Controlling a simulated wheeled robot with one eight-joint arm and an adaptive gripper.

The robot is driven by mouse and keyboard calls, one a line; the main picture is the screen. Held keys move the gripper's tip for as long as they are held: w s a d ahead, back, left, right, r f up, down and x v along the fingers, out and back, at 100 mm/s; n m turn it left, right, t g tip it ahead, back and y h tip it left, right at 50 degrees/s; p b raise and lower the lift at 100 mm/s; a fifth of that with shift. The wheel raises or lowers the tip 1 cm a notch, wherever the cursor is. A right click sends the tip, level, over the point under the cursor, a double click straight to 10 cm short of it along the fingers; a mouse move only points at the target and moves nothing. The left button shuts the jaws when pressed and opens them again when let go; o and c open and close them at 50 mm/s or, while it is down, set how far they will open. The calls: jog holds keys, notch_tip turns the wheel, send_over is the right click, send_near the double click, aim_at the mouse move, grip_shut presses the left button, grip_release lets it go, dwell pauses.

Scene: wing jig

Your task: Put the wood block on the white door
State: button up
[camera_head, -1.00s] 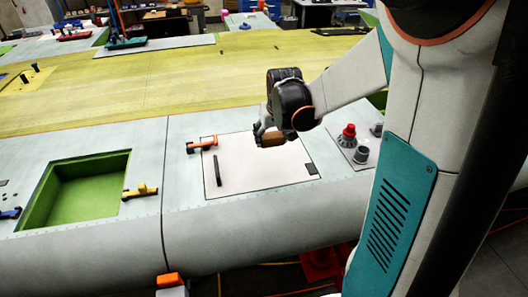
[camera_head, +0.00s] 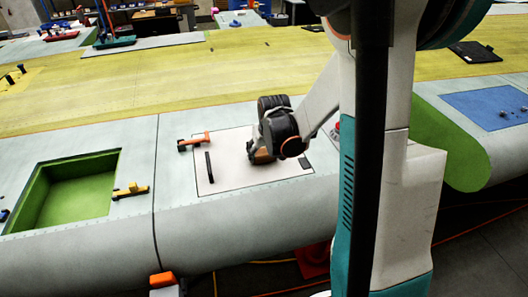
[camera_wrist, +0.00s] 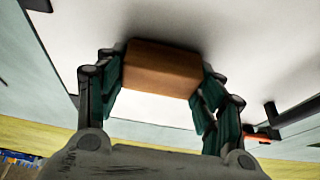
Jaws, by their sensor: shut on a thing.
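The wood block (camera_wrist: 162,70) is a brown block between the two fingers of my gripper (camera_wrist: 163,88) in the wrist view. My gripper is shut on it. In the head view the wood block (camera_head: 262,157) shows below my gripper (camera_head: 258,150), over the right half of the white door (camera_head: 228,173). The white door is a flat pale panel set in the grey wing surface, with a black handle (camera_head: 209,166). In the wrist view the white door (camera_wrist: 250,40) fills the background behind the block. I cannot tell whether the block touches the door.
An orange clamp (camera_head: 194,142) sits at the door's upper left corner. A yellow clamp (camera_head: 130,190) lies beside a green recess (camera_head: 70,190) at the left. The left part of the door is clear apart from its handle.

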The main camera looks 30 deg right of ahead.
jog(key=o, duration=1)
jog(key=shift+f, duration=0.1)
jog(key=shift+o, duration=0.2)
jog(key=p+v, duration=0.2)
jog(key=v, duration=1)
jog(key=shift+a, duration=0.1)
jog(key=a+r+t+y+b, duration=0.15)
jog(key=a+b, duration=0.45)
jog(key=a, duration=0.6)
jog(key=s+a+f+n+b, duration=0.1)
jog(key=s+f+b, duration=0.1)
jog(key=s, duration=0.3)
jog(key=s+a+f+n+t+b, duration=0.1)
jog(key=s+f+b, duration=0.1)
jog(key=s, duration=0.3)
jog(key=s+a+f+n+b, duration=0.1)
jog(key=s+f+b, duration=0.2)
jog(key=s, duration=0.2)
jog(key=shift+s+a+b, duration=0.2)
jog(key=shift+s+b, duration=0.2)
